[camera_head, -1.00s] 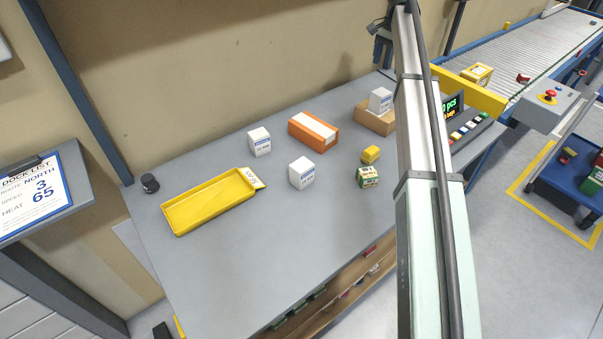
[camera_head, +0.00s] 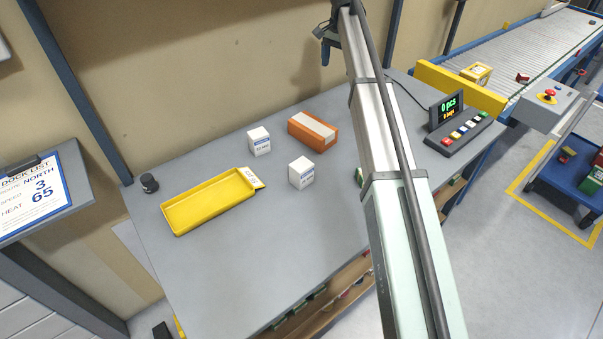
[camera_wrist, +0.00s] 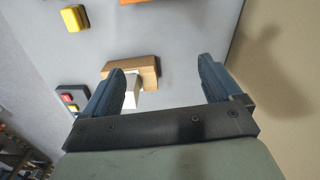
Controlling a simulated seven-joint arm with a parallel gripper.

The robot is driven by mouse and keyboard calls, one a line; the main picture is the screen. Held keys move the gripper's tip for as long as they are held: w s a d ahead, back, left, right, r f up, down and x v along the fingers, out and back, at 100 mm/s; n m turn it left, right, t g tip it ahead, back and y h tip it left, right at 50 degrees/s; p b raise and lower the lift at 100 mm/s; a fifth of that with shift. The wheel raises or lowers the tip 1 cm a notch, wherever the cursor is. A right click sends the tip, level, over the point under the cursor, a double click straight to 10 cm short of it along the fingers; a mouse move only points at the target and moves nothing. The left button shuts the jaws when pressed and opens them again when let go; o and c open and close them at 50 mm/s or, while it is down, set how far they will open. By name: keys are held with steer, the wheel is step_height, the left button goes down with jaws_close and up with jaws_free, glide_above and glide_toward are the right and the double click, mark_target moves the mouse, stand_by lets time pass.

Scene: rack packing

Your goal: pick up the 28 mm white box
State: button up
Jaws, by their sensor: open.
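Two white boxes stand upright on the grey table in the head view, one farther back (camera_head: 259,141) and one nearer (camera_head: 301,173). A third white box (camera_wrist: 133,88) shows in the wrist view at a brown box (camera_wrist: 146,68), partly behind the left finger; my arm hides it in the head view. I cannot read from the labels which one is 28 mm. My gripper (camera_wrist: 163,76) is open with nothing between its fingers. In the head view, my gripper (camera_head: 326,46) is high above the table's back edge, near the wall.
A yellow tray (camera_head: 205,205) lies at the left of the table, an orange box (camera_head: 313,131) behind the nearer white box. A button panel (camera_head: 466,134) with a display stands at the right. A yellow block (camera_wrist: 74,18) shows in the wrist view. The front left table is clear.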

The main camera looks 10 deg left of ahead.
steer(key=s+a+f+n, duration=0.1)
steer(key=s+a+f, duration=0.1)
steer(key=s+a, duration=0.55)
steer(key=n, duration=0.9)
glide_above(302, 164)
step_height(302, 164, down, 4)
steer(key=n, duration=0.7)
steer(key=f, duration=0.7)
steer(key=shift+s+d+f, duration=0.15)
steer(key=shift+s+f, duration=0.05)
steer(key=shift+w+a+f, duration=0.1)
steer(key=shift+f, duration=1.65)
steer(key=shift+a+f, duration=0.1)
steer(key=shift+f, duration=1.65)
steer(key=c, duration=1.2)
